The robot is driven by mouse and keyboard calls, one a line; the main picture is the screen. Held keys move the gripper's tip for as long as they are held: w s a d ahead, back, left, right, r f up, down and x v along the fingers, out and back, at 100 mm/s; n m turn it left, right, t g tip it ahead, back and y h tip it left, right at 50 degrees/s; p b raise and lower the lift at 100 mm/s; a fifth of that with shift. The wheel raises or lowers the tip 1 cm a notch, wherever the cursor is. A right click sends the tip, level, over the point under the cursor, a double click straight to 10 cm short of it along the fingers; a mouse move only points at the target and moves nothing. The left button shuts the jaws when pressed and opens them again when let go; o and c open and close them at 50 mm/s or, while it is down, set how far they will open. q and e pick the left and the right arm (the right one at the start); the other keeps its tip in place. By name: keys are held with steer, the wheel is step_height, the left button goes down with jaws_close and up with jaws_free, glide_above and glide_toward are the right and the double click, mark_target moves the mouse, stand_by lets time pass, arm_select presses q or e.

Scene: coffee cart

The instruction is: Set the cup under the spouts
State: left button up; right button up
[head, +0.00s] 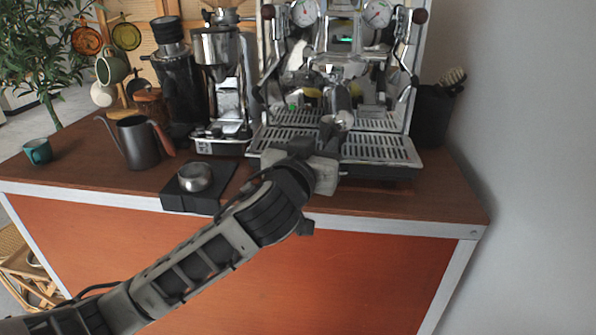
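A small teal cup (38,151) stands on the wooden counter at its far left end, well away from my grippers. The espresso machine (430,160) stands at the back right, with a slotted drip tray (381,150) at its front. My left gripper (328,138) is at the front of the machine, over the drip tray, by the metal group parts (338,98). Its fingers are mostly hidden behind its own wrist, so I cannot tell whether they are open or hold anything. The spouts cannot be made out clearly. My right gripper is not in view.
A grey kettle (136,143) stands between the cup and a coffee grinder (217,80). A metal bowl-like piece (195,177) sits on a black mat (177,199) at the front edge. A dark container (432,118) stands right of the machine. The counter's front right is clear.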

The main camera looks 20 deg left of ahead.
arm_select(q)
steer(key=shift+s+p, duration=0.75)
steer(key=shift+s, duration=4.85)
steer(key=s+d+f+m+g+h, duration=0.1)
steer(key=d+f+g, duration=0.1)
steer(key=f, duration=0.6)
steer(key=s+d+f+m+g+h, duration=0.2)
steer(key=f, duration=0.6)
steer(key=s+f+g, duration=0.1)
steer(key=s+f, duration=0.4)
steer(key=f, duration=0.2)
steer(key=s+f+g+h, duration=0.1)
steer(key=s+f+g, duration=0.1)
steer(key=s+f, duration=0.3)
step_height(320, 180, down, 2)
steer(key=shift+d+f, duration=0.15)
steer(key=shift+d, duration=0.2)
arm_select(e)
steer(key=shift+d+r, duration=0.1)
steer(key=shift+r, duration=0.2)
